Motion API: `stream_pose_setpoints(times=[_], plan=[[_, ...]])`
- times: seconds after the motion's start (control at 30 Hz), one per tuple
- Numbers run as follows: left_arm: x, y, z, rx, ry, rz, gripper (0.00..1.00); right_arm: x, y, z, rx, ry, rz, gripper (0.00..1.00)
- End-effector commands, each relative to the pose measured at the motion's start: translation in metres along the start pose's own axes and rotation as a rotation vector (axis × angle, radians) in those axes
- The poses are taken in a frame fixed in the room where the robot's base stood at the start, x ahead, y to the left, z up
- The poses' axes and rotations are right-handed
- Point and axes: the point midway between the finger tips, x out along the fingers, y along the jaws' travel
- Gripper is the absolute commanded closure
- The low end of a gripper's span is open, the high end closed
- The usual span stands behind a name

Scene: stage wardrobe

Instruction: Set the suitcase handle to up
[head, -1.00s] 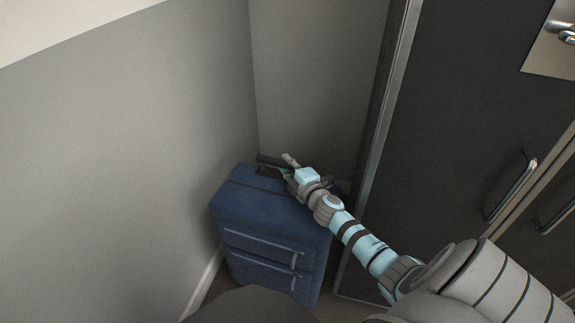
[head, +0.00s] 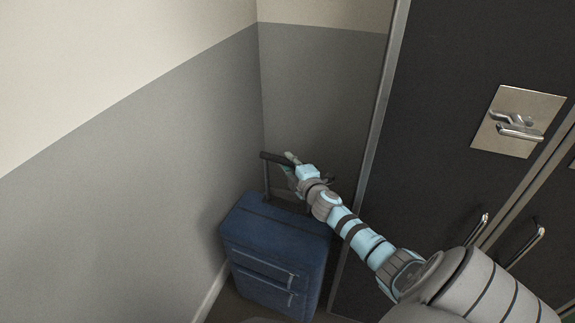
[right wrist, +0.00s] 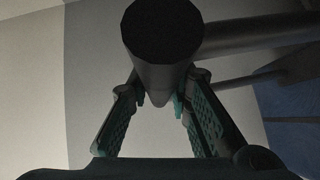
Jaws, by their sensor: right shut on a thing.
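A blue suitcase (head: 275,240) stands upright in the corner in the head view. Its dark handle (head: 272,157) is raised above the suitcase top, with a post (head: 267,182) showing below its left end. My right gripper (head: 290,163) is shut on the handle. In the right wrist view the handle's dark bar (right wrist: 163,45) lies between the two fingers of the right gripper (right wrist: 163,105). The arm hides part of the handle's right side. My left gripper is not in view.
Grey walls (head: 200,130) close in behind and left of the suitcase. A dark wardrobe or door panel (head: 430,130) stands to the right, with a metal lever handle (head: 515,125) and pull handles (head: 525,247). Little floor shows around the suitcase.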

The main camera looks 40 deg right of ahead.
Motion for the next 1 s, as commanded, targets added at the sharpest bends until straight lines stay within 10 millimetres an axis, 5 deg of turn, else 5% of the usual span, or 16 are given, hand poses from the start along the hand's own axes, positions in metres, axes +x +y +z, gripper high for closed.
stream_pose_setpoints(times=[0.03, 0.1, 0.4, 0.63, 1.0], plan=[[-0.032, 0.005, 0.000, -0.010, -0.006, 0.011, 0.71, -0.004, 0.034, -0.007, 0.002, 0.006, 0.003, 1.00], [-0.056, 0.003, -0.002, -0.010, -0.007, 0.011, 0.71, -0.006, 0.058, -0.013, 0.002, 0.009, 0.003, 1.00], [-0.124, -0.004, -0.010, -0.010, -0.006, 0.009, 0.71, -0.015, 0.128, -0.027, 0.002, 0.016, 0.005, 1.00], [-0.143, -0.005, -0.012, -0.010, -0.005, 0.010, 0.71, -0.018, 0.148, -0.029, 0.003, 0.016, 0.006, 1.00], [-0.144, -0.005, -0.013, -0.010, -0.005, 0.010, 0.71, -0.019, 0.150, -0.027, 0.003, 0.013, 0.008, 1.00]])
